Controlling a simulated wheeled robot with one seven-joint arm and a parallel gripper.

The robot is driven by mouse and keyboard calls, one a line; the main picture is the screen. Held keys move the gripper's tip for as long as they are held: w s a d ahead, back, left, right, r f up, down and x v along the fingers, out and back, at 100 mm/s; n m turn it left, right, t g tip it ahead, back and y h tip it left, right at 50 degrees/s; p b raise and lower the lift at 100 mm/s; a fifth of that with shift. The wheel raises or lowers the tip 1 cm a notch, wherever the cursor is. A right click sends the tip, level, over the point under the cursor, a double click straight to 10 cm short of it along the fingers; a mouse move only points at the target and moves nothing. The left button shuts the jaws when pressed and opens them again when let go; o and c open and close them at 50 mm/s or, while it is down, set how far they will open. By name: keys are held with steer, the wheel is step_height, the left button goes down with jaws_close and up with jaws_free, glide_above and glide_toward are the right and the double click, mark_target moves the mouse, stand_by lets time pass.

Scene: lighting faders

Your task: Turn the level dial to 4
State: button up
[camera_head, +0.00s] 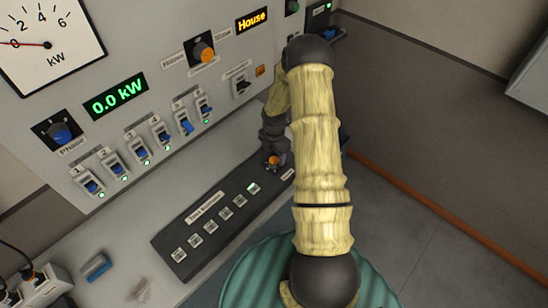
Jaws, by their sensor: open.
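A small orange knob (273,160) sits at the right end of the dark sloping button panel (188,225). Its label and scale are too small to read, so I cannot tell its setting or be sure that it is the level dial. My gripper (271,152) is open and pointed down at this knob, with the fingers close around or just above it. The fingers partly hide the knob, and I cannot tell whether they touch it.
The upright panel carries a kW meter (48,38), a green 0.0 kW display (115,97), a blue Phase knob (61,132), an orange House/Show knob (203,52) and several blue switches (139,150). One button (253,188) on the dark panel is lit. Open floor lies right.

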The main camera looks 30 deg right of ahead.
mark_target(274, 160)
steer(key=shift+f+p, duration=0.3)
steer(key=shift+f, duration=1.35)
steer(key=c, duration=1)
